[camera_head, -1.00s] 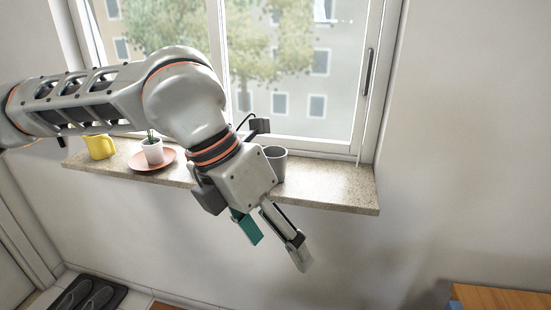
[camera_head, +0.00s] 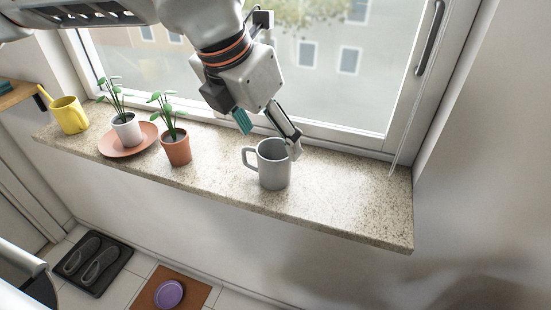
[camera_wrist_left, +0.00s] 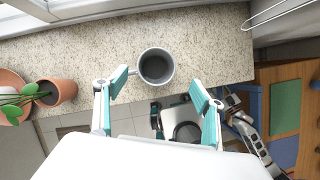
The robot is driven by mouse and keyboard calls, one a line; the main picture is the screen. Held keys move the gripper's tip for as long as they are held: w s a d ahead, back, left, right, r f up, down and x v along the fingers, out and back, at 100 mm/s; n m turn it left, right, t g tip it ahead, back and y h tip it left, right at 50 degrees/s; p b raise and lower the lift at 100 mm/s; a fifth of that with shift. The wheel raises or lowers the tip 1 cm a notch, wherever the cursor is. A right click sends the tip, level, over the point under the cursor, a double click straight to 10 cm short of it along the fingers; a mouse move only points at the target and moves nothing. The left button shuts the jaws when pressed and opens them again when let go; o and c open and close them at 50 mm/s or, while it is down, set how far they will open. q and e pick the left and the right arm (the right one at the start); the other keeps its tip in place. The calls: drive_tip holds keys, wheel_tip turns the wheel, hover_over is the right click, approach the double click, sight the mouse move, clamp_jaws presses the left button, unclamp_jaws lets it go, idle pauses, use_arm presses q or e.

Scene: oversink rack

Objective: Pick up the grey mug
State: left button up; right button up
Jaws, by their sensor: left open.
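The grey mug (camera_head: 273,172) stands upright on the speckled window sill, its handle toward the left in the head view. In the left wrist view the mug (camera_wrist_left: 156,66) shows from above, with its dark inside visible. My left gripper (camera_head: 268,133) is open and empty, with teal pads. In the head view one fingertip overlaps the mug's right rim; I cannot tell if it touches. In the left wrist view the mug lies just beyond the fingertips (camera_wrist_left: 160,90), sideways between them. What looks like my right arm shows small at that view's right; its jaws are unclear.
On the sill (camera_head: 340,205), left of the mug, are a terracotta pot with a plant (camera_head: 176,148), a white pot (camera_head: 127,130) on a terracotta saucer (camera_head: 110,150), and a yellow watering can (camera_head: 69,116). The window is close behind. The sill's right end is clear.

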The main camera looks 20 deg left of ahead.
sight(274, 151)
use_arm(q)
drive_tip(key=x, duration=0.6)
drive_tip(key=shift+w+a+f+p, duration=0.2)
drive_tip(key=shift+w+a+p, duration=0.1)
drive_tip(key=shift+w, duration=0.1)
drive_tip(key=c, duration=1.4)
